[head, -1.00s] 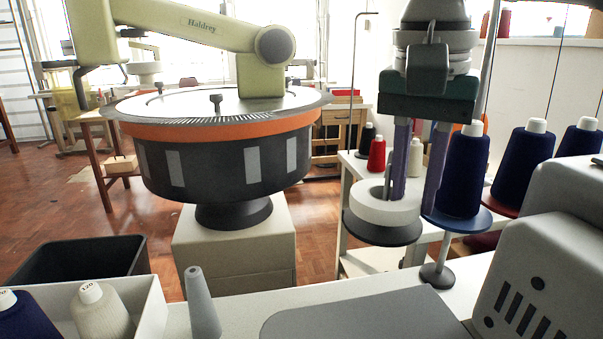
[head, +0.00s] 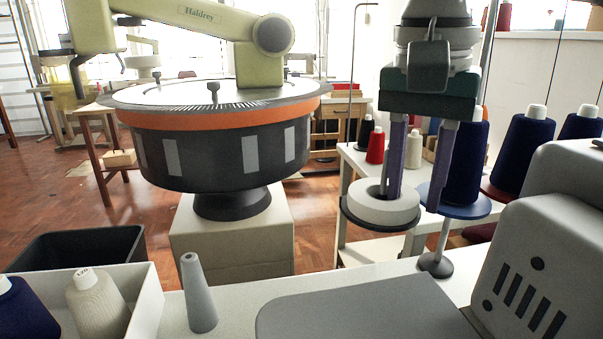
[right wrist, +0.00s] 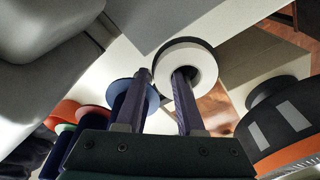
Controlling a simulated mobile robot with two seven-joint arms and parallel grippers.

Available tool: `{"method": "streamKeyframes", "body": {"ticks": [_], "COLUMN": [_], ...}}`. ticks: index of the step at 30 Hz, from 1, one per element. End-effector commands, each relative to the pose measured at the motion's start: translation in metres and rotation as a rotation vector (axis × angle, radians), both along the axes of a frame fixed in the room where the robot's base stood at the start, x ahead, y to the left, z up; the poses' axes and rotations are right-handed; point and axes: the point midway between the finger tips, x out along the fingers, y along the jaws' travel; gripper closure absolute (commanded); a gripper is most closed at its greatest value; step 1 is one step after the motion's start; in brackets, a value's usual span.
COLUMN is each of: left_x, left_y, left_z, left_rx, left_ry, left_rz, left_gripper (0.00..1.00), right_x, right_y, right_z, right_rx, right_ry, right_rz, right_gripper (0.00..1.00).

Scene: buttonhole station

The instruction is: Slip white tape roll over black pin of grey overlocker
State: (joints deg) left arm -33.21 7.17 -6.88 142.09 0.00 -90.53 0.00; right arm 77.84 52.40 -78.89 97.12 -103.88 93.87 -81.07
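The white tape roll (head: 372,210) lies flat on a round black plate (head: 378,226) beside the grey overlocker (head: 545,240). A thin dark upright, which looks like the black pin (head: 384,187), shows in the roll's hole, so the roll appears to be around it. My right gripper (head: 414,203) points down with one finger at the hole and the other outside the roll's right side. A small gap shows between the outer finger and the roll. The roll also shows in the right wrist view (right wrist: 203,62), where the pin is not clear. My left gripper is not in view.
A navy thread cone (head: 466,165) stands on a blue plate (head: 462,208) close to the right finger. More cones stand behind. A large round machine (head: 220,155) is at left. A grey cone (head: 198,295) and a white box (head: 148,310) are in front.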

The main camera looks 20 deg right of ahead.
Motion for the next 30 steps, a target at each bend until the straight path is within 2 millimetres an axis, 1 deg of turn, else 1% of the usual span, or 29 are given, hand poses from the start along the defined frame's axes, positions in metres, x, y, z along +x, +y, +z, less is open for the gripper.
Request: {"method": "streamKeyframes", "body": {"ticks": [6, 9, 11, 18, 21, 25, 30], "left_x": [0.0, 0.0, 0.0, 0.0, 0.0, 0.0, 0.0], "left_y": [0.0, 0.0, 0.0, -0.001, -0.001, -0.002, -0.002], "left_z": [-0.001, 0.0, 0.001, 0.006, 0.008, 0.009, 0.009], "left_rx": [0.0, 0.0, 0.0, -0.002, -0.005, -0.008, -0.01], "left_ry": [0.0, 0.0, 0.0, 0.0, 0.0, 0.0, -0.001], "left_rz": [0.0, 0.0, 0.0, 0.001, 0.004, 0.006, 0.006], "left_gripper": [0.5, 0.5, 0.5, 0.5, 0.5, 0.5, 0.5], "right_x": [0.002, 0.002, 0.002, -0.001, -0.004, -0.006, -0.008], "right_y": [0.001, 0.002, 0.003, 0.008, 0.009, 0.009, 0.009], "right_z": [-0.002, 0.004, 0.012, 0.062, 0.08, 0.094, 0.099], "right_rx": [0.003, 0.003, 0.006, 0.006, 0.004, 0.001, -0.001], "right_ry": [-0.008, -0.01, -0.012, -0.016, -0.013, -0.007, -0.001], "right_rz": [0.002, 0.001, 0.003, 0.004, 0.005, 0.002, 0.0], "right_gripper": [0.4, 0.4, 0.4, 0.4, 0.4, 0.4, 0.4]}}
